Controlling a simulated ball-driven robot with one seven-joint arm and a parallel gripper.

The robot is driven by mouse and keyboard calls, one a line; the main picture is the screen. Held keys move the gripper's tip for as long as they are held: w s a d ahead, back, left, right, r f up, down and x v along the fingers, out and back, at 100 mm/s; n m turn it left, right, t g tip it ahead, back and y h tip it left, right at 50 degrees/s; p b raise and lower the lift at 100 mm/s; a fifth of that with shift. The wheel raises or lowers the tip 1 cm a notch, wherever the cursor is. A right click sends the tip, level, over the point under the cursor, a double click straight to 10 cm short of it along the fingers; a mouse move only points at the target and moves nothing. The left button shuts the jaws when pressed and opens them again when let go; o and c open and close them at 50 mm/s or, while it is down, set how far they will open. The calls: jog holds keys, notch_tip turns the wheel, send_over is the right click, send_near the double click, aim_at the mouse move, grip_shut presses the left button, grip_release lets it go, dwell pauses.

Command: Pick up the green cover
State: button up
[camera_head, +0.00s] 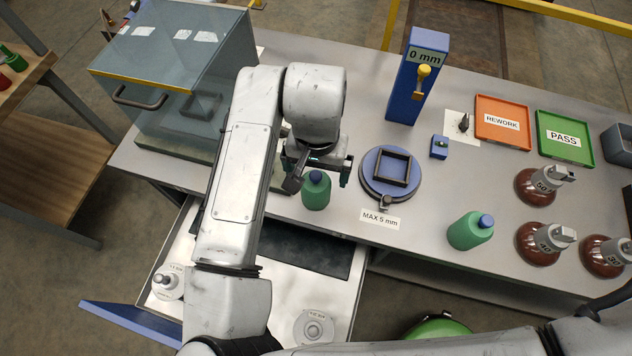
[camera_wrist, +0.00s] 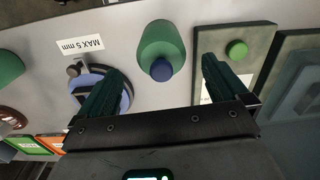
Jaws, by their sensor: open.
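Two green bottle-shaped pieces with blue tops, the likely green covers, stand on the grey bench. One green cover (camera_head: 316,194) is beside the glass cabinet, and the other green cover (camera_head: 466,234) stands to the right, near the front edge. My gripper (camera_head: 319,176) is open and empty over the nearer one, partly hiding it. In the wrist view, this cover (camera_wrist: 161,38) with its blue top shows between the spread fingers of my gripper (camera_wrist: 161,66), slightly beyond their tips. No contact shows.
A glass cabinet (camera_head: 168,82) stands left of my arm. A round blue turntable (camera_head: 376,184) with a black square frame is just right of the gripper. A blue gauge post (camera_head: 408,88), orange tray (camera_head: 503,119), green tray (camera_head: 565,138) and brown insulators (camera_head: 537,245) are farther right. An open drawer (camera_head: 345,318) lies below.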

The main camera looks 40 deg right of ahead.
aim_at(316, 183)
jog(key=shift+a+f+p, duration=0.1)
jog(key=shift+f+p, duration=0.4)
jog(key=shift+f, duration=2.2)
jog(key=shift+c, duration=0.2)
jog(key=c, duration=1)
